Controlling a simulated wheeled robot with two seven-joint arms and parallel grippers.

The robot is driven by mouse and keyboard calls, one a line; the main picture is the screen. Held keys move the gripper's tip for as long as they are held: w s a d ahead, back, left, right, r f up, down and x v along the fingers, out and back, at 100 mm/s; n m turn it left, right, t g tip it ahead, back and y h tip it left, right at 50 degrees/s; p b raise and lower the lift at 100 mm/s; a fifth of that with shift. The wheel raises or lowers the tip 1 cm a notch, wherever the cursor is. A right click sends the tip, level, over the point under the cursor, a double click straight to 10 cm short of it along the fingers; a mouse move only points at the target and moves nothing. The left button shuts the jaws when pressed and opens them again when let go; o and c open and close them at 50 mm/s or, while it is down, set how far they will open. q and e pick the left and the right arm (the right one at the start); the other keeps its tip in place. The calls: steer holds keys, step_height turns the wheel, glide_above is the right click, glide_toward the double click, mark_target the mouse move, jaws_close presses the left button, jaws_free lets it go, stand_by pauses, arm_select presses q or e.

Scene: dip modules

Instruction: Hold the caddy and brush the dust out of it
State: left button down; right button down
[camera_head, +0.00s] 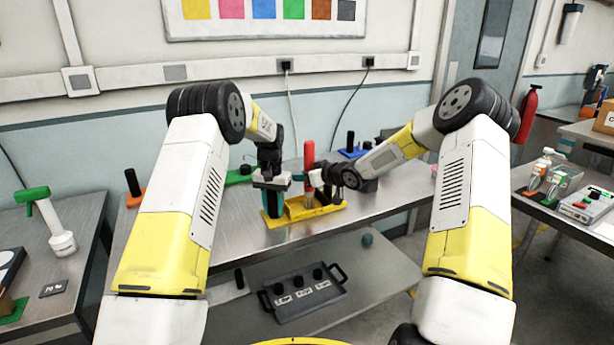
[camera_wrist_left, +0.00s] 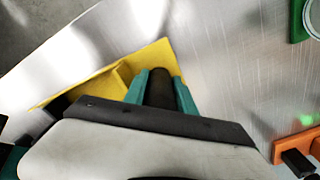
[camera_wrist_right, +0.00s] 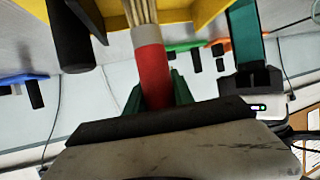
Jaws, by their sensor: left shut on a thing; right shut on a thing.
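The yellow caddy (camera_head: 296,214) stands on the metal table, and it also shows in the left wrist view (camera_wrist_left: 85,88). My left gripper (camera_head: 274,205) is shut on the caddy's dark upright handle (camera_wrist_left: 160,90), with a teal finger on each side. My right gripper (camera_head: 318,180) is shut on the red handle (camera_wrist_right: 152,72) of a brush. The brush (camera_head: 309,153) is about upright, with pale bristles (camera_wrist_right: 140,12) pointing down at the caddy. I cannot tell whether the bristles touch it. No dust can be made out.
A green-based object (camera_head: 238,176), a blue-based one (camera_head: 355,153) and an orange-based one (camera_head: 134,197) stand along the table's back and left. A dark tray (camera_head: 302,292) lies on the lower shelf. The table's front strip is clear.

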arm_select(q)
steer(key=shift+r, duration=0.1)
arm_select(e)
steer(key=shift+s+a+f, duration=0.1)
steer(key=shift+s+a, duration=0.15)
steer(key=shift+a, duration=0.25)
steer(key=shift+s+a+f, duration=0.1)
steer(key=shift+s+a, duration=0.1)
steer(key=shift+a, duration=0.25)
arm_select(q)
steer(key=shift+w, duration=0.1)
steer(key=shift+d, duration=0.4)
arm_select(e)
steer(key=shift+s+a+r, duration=0.15)
steer(key=shift+s+a, duration=0.2)
steer(key=shift+a, duration=0.6)
steer(key=shift+s+a+r, duration=0.2)
steer(key=shift+s+a, duration=0.2)
steer(key=shift+a, duration=0.5)
steer(key=shift+s+a+r, duration=0.15)
steer(key=shift+s+a, duration=0.2)
steer(key=shift+a, duration=0.6)
arm_select(q)
steer(key=shift+a, duration=0.4)
arm_select(e)
steer(key=w+d, duration=0.3)
steer(key=d, duration=0.6)
steer(key=shift+w+d, duration=0.3)
steer(key=shift+w, duration=0.05)
steer(key=shift+r, duration=0.1)
